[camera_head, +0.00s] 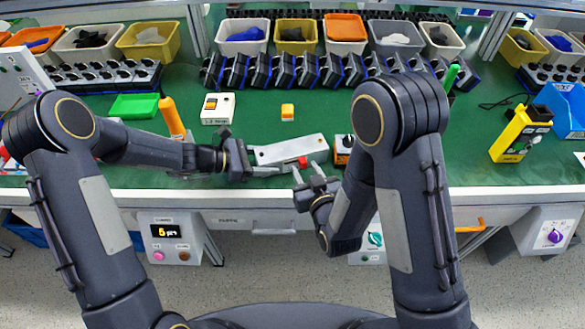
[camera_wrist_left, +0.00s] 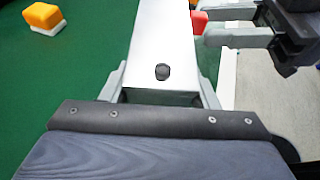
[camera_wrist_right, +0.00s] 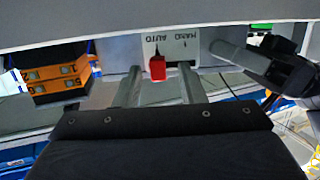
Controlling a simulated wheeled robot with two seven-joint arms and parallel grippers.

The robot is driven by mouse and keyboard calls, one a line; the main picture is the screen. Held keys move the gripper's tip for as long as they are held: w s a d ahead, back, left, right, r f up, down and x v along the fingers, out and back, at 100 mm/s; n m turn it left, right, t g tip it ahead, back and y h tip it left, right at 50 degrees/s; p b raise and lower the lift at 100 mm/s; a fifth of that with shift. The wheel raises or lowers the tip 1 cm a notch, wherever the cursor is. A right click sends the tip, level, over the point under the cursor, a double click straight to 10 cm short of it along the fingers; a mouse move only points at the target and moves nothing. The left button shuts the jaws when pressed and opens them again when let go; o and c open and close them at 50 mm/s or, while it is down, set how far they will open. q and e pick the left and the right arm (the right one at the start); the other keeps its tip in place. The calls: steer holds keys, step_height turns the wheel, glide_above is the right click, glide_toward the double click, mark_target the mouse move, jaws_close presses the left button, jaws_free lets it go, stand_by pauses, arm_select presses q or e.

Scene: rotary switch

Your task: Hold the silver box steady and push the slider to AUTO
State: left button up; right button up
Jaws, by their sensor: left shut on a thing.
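The silver box (camera_head: 290,150) lies on the green bench near its front edge. It also fills the top middle of the left wrist view (camera_wrist_left: 161,40), with a black knob on it. My left gripper (camera_head: 250,158) is shut on the box's left end. The red slider (camera_wrist_right: 157,68) sits on the box's front side, beside an upside-down label plate (camera_wrist_right: 170,46). It stands under the plate's left word, which seems to be AUTO. My right gripper (camera_wrist_right: 160,88) is open in front of the slider, which shows between its fingers; contact is unclear.
An orange and black unit (camera_head: 343,150) stands just right of the box. A yellow block (camera_head: 287,111) and a white box (camera_head: 218,108) lie behind it. An orange-handled tool (camera_head: 172,118) stands to the left. Green bench around the yellow block is clear.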

steer(key=shift+v, duration=2.35)
arm_select(q)
steer(key=o, duration=1.1)
steer(key=v, duration=1.2)
steer(key=shift+a, duration=0.1)
